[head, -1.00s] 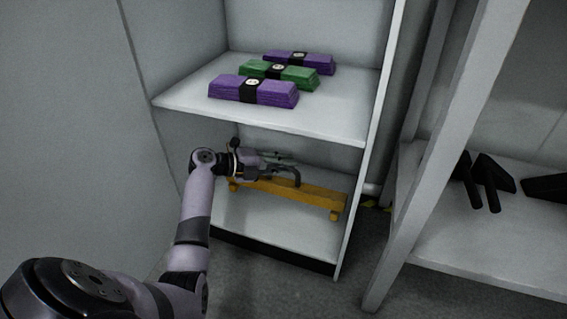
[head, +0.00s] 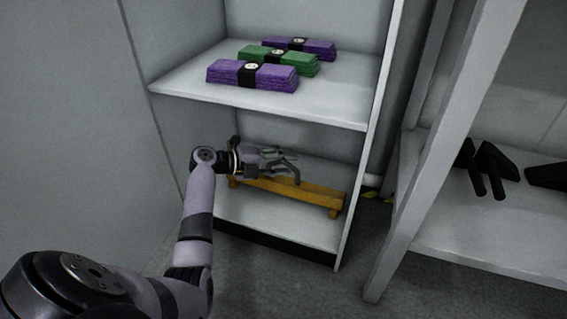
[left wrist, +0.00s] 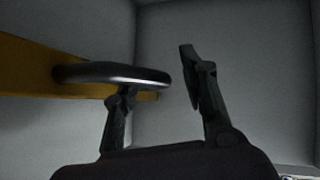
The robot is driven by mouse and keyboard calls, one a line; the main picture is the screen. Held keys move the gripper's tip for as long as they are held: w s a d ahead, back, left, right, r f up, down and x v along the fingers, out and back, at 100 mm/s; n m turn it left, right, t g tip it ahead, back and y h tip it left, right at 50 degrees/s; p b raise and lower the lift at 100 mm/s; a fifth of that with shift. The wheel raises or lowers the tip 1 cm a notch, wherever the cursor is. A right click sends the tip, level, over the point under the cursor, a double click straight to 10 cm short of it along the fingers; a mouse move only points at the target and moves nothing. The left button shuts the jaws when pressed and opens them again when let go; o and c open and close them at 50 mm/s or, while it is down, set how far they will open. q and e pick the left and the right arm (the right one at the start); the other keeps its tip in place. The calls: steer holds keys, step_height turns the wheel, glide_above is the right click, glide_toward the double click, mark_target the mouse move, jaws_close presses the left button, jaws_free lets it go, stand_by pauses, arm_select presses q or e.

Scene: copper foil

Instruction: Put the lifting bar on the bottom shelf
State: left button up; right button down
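The lifting bar (head: 310,196) is a long yellow bar lying on small feet on the bottom shelf (head: 265,221) of the cabinet. It also shows in the left wrist view (left wrist: 30,65), with a dark metal handle (left wrist: 125,74) on its side. My left gripper (head: 282,160) reaches into the bottom compartment, over the bar's left part. In the left wrist view its fingers (left wrist: 160,85) are spread with a clear gap between them. The handle covers the left finger's tip; I cannot tell if they touch. My right gripper is not in view.
The shelf above (head: 325,107) holds purple and green bundles (head: 252,75) and sits just over my left gripper. The cabinet's side wall (head: 378,120) closes the right. Another rack (head: 480,255) with black objects (head: 490,165) stands further right.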

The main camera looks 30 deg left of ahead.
arm_select(q)
steer(key=p+v, duration=0.3)
steer(key=v, duration=0.3)
steer(key=shift+s+a+r+p, duration=0.15)
steer(key=shift+s+r+p, duration=0.1)
steer(key=shift+p, duration=0.1)
steer(key=shift+s+a, duration=0.25)
steer(key=shift+s, duration=0.1)
